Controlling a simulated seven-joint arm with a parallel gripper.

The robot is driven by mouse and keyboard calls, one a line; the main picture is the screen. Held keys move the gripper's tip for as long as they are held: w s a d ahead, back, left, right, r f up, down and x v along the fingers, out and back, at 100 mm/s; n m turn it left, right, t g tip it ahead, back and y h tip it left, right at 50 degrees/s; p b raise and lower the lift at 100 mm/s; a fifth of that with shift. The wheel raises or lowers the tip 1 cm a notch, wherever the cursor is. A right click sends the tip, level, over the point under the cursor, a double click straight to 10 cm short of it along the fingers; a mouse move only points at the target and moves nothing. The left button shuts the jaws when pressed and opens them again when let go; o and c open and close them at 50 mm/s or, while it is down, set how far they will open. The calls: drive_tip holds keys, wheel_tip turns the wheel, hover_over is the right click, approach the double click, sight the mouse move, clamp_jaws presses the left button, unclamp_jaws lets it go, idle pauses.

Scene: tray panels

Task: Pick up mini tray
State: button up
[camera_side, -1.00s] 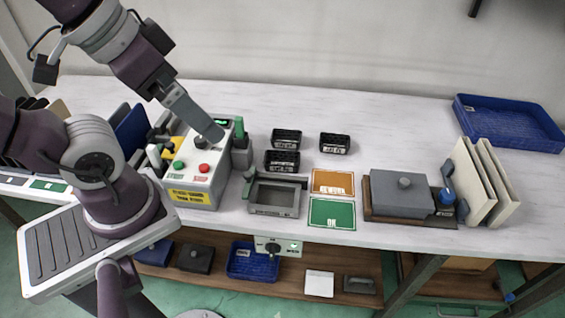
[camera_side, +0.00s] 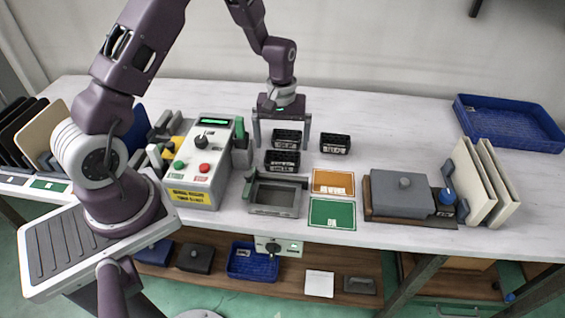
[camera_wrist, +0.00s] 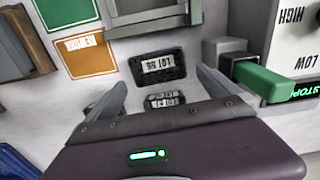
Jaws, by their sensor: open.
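Three small black mini trays with white labels are on the white table. In the side view one (camera_side: 287,137) is at the back, one (camera_side: 282,161) in front of it, and one (camera_side: 335,144) to the right. My gripper (camera_side: 281,136) is open and pointed down at the back tray, with a finger to each side. In the wrist view my gripper (camera_wrist: 162,80) is open, with the back tray (camera_wrist: 165,100) between its fingers and partly hidden by the gripper body. The front tray (camera_wrist: 157,67) lies just beyond. I cannot tell whether the fingers touch anything.
A control box (camera_side: 200,165) and a green-handled part (camera_side: 241,145) stand to the left. A grey frame fixture (camera_side: 275,197), orange card (camera_side: 333,182) and green card (camera_side: 332,213) lie in front. A grey lidded block (camera_side: 402,194) is right. The back right table is clear up to the blue tray (camera_side: 508,122).

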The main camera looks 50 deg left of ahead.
sight(282, 158)
drive_tip(key=f, duration=0.6)
drive_tip(key=shift+d+f, duration=0.15)
drive_tip(key=shift+d, duration=0.1)
drive_tip(key=c, duration=1.1)
drive_tip(key=s+d+r+m, duration=0.1)
drive_tip(key=r+m, duration=0.2)
drive_tip(key=r, duration=0.2)
drive_tip(key=s+d+r+m, duration=0.2)
drive_tip(key=r+m, duration=0.1)
drive_tip(key=r, duration=0.2)
drive_tip(key=s+d+r+m, duration=0.1)
drive_tip(key=d+r+m, duration=0.1)
drive_tip(key=r, duration=0.3)
drive_tip(key=shift+s+d+m, duration=0.1)
drive_tip(key=shift+s+m, duration=0.1)
drive_tip(key=shift+m, duration=0.6)
